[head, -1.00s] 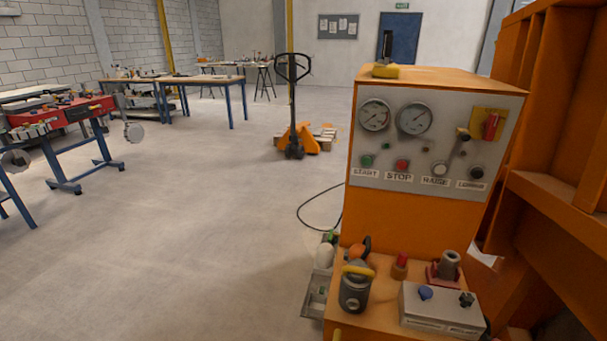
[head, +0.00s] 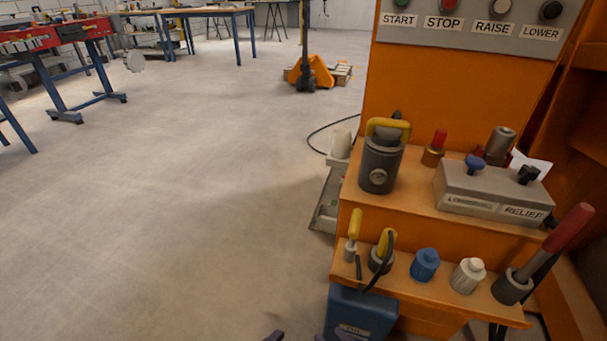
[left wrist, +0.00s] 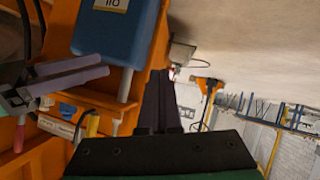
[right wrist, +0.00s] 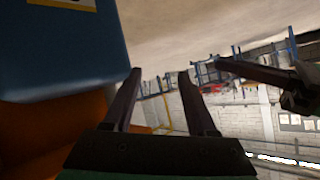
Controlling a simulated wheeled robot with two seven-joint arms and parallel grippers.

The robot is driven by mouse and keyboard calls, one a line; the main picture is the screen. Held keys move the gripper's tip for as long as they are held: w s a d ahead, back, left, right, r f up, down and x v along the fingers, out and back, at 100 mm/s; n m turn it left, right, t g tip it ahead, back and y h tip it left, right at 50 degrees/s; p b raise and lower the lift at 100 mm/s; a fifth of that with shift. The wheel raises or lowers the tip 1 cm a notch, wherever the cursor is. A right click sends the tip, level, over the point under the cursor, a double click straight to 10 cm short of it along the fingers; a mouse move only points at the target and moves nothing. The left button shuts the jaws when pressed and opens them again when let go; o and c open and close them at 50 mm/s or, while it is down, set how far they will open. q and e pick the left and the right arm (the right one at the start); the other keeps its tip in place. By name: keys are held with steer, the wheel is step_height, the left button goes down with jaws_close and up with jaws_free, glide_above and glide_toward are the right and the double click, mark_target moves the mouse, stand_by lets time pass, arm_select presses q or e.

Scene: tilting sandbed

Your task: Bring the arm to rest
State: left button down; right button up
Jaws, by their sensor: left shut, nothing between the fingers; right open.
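My left gripper (head: 275,336) shows only as dark fingertips at the bottom edge of the head view. In the left wrist view its fingers (left wrist: 160,105) are together, with nothing between them. My right gripper (head: 332,336) shows at the bottom edge of the head view, in front of the blue box (head: 362,312). In the right wrist view its fingers (right wrist: 160,95) are apart and empty. The blue box fills the upper left of the right wrist view (right wrist: 60,50) and also shows in the left wrist view (left wrist: 120,35). Most of both arms is out of the head view.
The orange console (head: 440,90) stands at the right, with gauge-type fittings, a grey relief box (head: 490,190) and a red-handled lever (head: 555,245) on its shelves. Open floor (head: 180,220) lies to the left. A pallet truck (head: 308,72) and workbenches stand further back.

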arm_select(q)
steer(key=s+a+f+g+y+p, duration=0.3)
steer(key=s+a+p, duration=0.4)
steer(key=p, duration=1)
arm_select(e)
steer(key=s+d+f+g+h, duration=0.3)
steer(key=s+d, duration=0.3)
steer(key=d, duration=0.2)
arm_select(q)
steer(key=s+a+r+g+y+p, duration=0.3)
steer(key=s+a+g+p, duration=0.3)
steer(key=s+a+p, duration=0.6)
steer(key=s+r+p, duration=0.1)
steer(key=s+p, duration=0.2)
steer(key=p, duration=0.3)
steer(key=shift+y, duration=0.3)
arm_select(e)
steer(key=s+d+r+g+h, duration=0.1)
steer(key=s+d+r+g, duration=0.1)
steer(key=s+d, duration=0.3)
steer(key=s+d+r+g+h, duration=0.2)
steer(key=s+d+g, duration=0.2)
steer(key=s, duration=0.7)
steer(key=shift+d+h, duration=0.3)
steer(key=shift+d, duration=0.8)
